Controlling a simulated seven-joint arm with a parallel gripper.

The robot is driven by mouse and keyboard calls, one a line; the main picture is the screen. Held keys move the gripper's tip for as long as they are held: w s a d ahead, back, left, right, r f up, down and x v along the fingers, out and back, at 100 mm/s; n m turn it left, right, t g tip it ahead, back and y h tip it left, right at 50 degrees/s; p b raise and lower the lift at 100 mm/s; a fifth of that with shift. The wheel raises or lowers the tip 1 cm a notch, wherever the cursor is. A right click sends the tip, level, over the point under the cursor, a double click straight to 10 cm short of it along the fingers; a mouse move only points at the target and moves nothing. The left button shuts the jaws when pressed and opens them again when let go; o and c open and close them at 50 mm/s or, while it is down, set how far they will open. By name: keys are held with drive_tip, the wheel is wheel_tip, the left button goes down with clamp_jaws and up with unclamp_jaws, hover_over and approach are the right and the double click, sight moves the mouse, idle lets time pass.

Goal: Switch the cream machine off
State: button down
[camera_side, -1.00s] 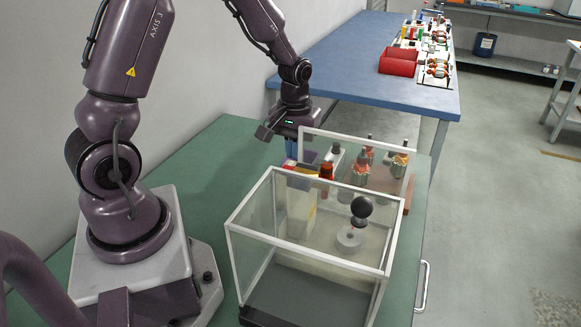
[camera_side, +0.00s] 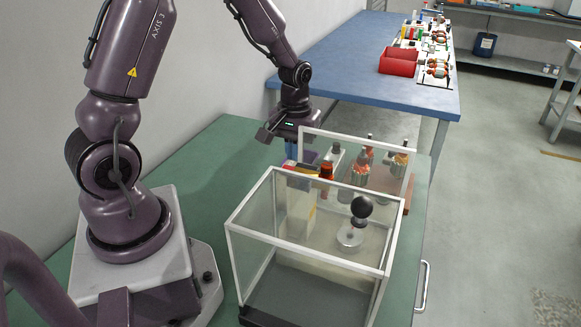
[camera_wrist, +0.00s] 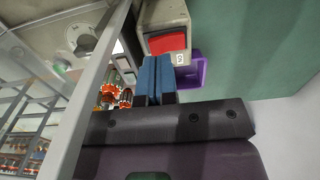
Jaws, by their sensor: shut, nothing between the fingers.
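The cream machine (camera_side: 301,215) stands behind the clear panels of a white-framed guard in the side view. In the wrist view its cream housing (camera_wrist: 181,14) carries a large red rocker switch (camera_wrist: 167,42) with a small white mark beside it. My gripper (camera_wrist: 152,60) shows as two blue fingers pressed together, empty, pointing at the housing just left of and below the red switch. I cannot tell whether the fingertips touch it. In the side view my gripper (camera_side: 291,150) hangs above the machine's far end, and the switch is hard to make out there.
The guard's white frame (camera_side: 310,236) stands close by; its edge (camera_wrist: 92,92) runs along the left in the wrist view. A purple bin (camera_wrist: 196,70) sits beside the machine. Copper-wound armatures (camera_side: 362,172) stand behind the guard. The green bench (camera_side: 185,172) is clear to the left.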

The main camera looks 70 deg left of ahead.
drive_tip(key=shift+f, duration=1.35)
idle(0.4)
drive_tip(key=shift+r, duration=3.55)
